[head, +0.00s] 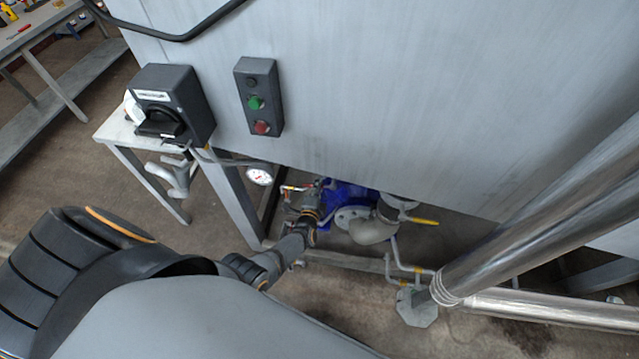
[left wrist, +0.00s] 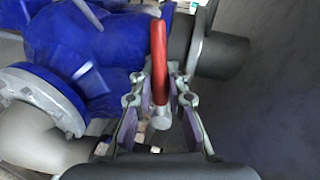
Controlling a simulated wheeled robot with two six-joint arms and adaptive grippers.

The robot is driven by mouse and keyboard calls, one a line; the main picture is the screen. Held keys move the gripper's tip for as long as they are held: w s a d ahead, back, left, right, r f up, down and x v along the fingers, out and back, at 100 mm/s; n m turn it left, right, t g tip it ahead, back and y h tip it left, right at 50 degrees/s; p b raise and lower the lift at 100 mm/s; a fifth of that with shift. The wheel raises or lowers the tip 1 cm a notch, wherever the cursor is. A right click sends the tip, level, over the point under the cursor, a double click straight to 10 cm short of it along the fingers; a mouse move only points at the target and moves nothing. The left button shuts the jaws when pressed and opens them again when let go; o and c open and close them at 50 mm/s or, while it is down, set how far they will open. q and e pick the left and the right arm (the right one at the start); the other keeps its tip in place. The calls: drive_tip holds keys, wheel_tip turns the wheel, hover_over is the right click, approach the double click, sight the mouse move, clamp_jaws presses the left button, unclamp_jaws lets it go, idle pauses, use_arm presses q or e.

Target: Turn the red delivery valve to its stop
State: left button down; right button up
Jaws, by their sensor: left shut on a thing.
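The red delivery valve's lever (left wrist: 158,55) stands upright in the middle of the left wrist view, close to the blue pump body (left wrist: 105,45). My left gripper (left wrist: 159,88) is shut on the lever, with one finger on each side of it. In the head view the left gripper (head: 308,213) reaches in low under the grey panel, beside the blue pump (head: 345,195). The lever (head: 296,188) shows there only as a small reddish strip, and the fingers are too small to tell apart. My right gripper is not in view.
A grey panel (head: 400,90) overhangs the pump, with a button box (head: 259,97) and a dark switch box (head: 172,105). A gauge (head: 259,176) hangs left of the pump. A yellow handle (head: 425,221) and pipes lie right. Metal tubes (head: 550,225) cross the right side.

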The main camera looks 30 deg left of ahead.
use_arm(q)
drive_tip(key=shift+s+d+r+m+p, duration=0.1)
drive_tip(key=shift+s+m+p, duration=0.15)
drive_tip(key=shift+m+p, duration=0.35)
drive_tip(key=c, duration=1.5)
unclamp_jaws()
drive_tip(key=shift+o, duration=0.8)
drive_tip(key=shift+s+r, duration=0.1)
drive_tip(key=shift+r, duration=0.05)
drive_tip(key=shift+r+y, duration=0.1)
drive_tip(key=shift+y, duration=0.2)
